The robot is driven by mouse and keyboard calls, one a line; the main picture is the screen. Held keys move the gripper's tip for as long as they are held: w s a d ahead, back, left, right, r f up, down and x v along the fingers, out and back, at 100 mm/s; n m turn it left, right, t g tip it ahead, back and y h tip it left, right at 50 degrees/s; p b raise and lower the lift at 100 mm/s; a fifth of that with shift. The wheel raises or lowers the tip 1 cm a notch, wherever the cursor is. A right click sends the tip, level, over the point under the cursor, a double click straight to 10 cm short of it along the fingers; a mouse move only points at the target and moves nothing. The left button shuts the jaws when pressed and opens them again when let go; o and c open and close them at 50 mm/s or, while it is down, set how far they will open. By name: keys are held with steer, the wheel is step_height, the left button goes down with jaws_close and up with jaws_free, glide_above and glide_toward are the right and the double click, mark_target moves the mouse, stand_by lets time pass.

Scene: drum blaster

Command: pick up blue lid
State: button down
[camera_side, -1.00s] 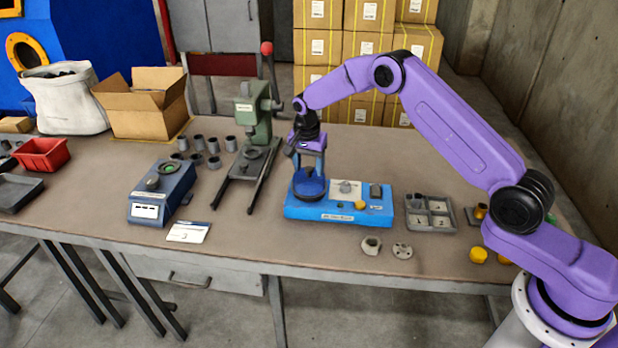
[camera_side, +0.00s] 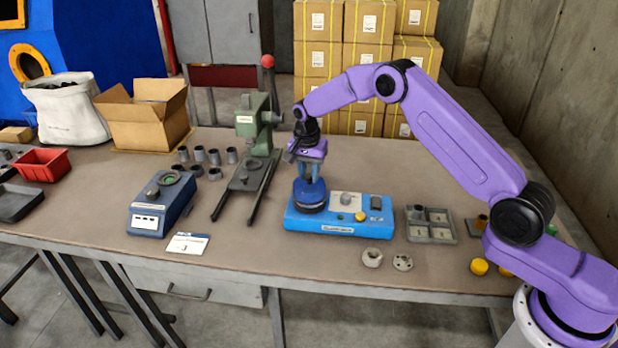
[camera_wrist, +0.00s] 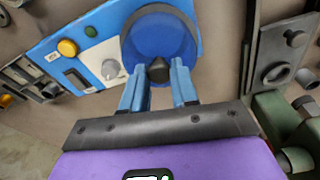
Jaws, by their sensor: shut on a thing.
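The blue lid (camera_side: 309,197) is a translucent blue dome with a dark knob on top. It sits at the left end of the blue machine (camera_side: 363,212) in the side view. In the wrist view the lid (camera_wrist: 160,35) is just beyond my fingers. My gripper (camera_side: 310,178) points down from above the lid. In the wrist view my gripper (camera_wrist: 159,70) has its two blue fingers on either side of the lid's dark knob, shut on it. Any gap under the lid's rim cannot be made out.
A green press (camera_side: 256,130) and a blue scale (camera_side: 160,205) stand to the left. A grey divided tray (camera_side: 431,237) is to the right of the machine. Two small metal parts (camera_side: 372,257) lie in front. Bare tabletop lies behind the machine.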

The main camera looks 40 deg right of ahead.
steer(key=s+r, duration=1.1)
steer(key=s, duration=0.3)
glide_above(310, 176)
steer(key=f, duration=0.5)
steer(key=shift+s+a, duration=0.1)
steer(key=shift+s, duration=0.25)
steer(key=shift+w+f, duration=0.3)
steer(key=shift+w, duration=0.05)
steer(key=shift+f, duration=3.15)
steer(key=shift+f, duration=0.2)
steer(key=shift+c, duration=1.5)
jaws_free()
